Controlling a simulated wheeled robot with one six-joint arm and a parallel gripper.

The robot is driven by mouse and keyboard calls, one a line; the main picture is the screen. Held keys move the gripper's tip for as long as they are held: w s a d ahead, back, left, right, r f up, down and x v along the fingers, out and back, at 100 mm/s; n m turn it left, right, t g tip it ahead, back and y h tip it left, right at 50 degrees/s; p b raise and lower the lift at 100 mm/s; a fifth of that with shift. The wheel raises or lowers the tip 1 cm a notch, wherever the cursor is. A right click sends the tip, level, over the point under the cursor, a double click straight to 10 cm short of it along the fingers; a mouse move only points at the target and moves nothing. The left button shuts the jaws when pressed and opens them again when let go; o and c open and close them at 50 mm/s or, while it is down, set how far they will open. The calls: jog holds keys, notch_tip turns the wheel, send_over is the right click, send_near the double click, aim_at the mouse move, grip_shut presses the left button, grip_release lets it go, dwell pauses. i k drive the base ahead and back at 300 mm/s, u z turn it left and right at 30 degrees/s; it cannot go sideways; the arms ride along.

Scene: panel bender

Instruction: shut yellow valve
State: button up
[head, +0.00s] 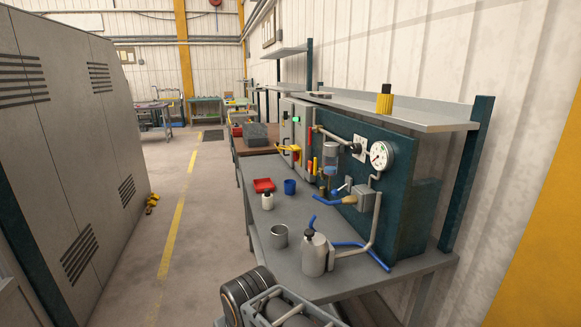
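A yellow handle (290,149) sticks out from the front of a grey control box (298,122) at the back end of the bench panel. It points out to the left over the bench and looks like a valve or switch lever; its exact setting is too small to tell. A smaller tan-yellow grip (349,200) shows lower on the panel, beside a blue lever (345,187). My gripper's fingers do not show; only what look like dark and grey parts of my arm are at the bottom edge, apart from the panel.
The grey bench (263,230) carries a metal cup (279,236), a grey can (314,256), a white bottle (267,201), a blue cup (290,187) and a red tray (263,185). A shelf (415,115) overhangs the panel.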

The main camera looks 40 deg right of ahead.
aim_at(316, 172)
jog(key=u, duration=0.3)
jog(key=i, duration=2.4)
jog(key=z, duration=1.3)
jog(key=i, duration=0.6)
jog(key=z, duration=0.3)
